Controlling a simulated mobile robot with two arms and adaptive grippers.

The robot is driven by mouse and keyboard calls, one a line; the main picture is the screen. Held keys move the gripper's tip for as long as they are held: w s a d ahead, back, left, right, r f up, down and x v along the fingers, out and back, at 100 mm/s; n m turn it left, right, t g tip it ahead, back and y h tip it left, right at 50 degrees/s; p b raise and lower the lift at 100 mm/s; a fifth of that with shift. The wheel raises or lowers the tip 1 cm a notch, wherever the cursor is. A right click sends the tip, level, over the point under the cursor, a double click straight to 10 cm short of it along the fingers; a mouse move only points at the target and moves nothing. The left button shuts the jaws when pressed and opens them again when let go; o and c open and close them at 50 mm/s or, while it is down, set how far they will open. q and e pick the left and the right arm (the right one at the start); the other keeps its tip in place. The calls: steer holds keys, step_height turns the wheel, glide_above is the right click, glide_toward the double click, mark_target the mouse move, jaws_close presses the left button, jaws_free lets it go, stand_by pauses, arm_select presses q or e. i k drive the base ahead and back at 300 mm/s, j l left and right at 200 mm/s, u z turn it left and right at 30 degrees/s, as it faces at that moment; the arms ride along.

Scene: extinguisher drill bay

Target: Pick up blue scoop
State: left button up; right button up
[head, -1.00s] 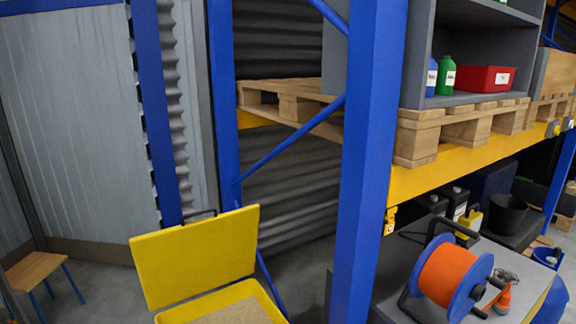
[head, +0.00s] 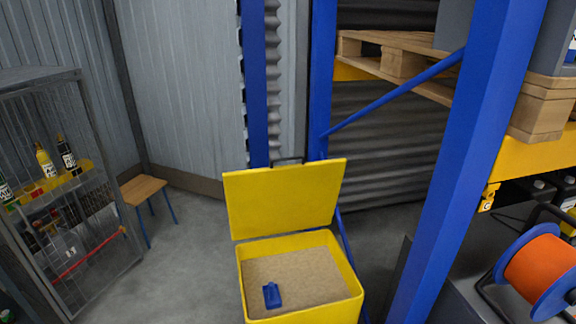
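The blue scoop (head: 272,295) lies on the sand (head: 300,272) inside the yellow bin (head: 353,277), toward the front left of the sand. The bin's yellow lid (head: 283,200) stands open at the back. The front of the bin is cut off by the bottom edge of the head view. Neither of my grippers shows in this view.
A blue rack post (head: 470,160) stands right of the bin, with pallets (head: 400,55) and an orange cable reel (head: 537,268) beyond. A wire-mesh cabinet with bottles (head: 70,190) and a wooden stool (head: 143,188) stand left. Grey floor (head: 190,265) left of the bin is clear.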

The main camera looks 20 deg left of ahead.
mark_target(272, 300)
steer(key=z, duration=1.9)
steer(key=u, duration=2.6)
steer(key=i+j+z, duration=0.1)
steer(key=i+j, duration=0.35)
steer(key=j, duration=0.25)
steer(key=i+z, duration=0.05)
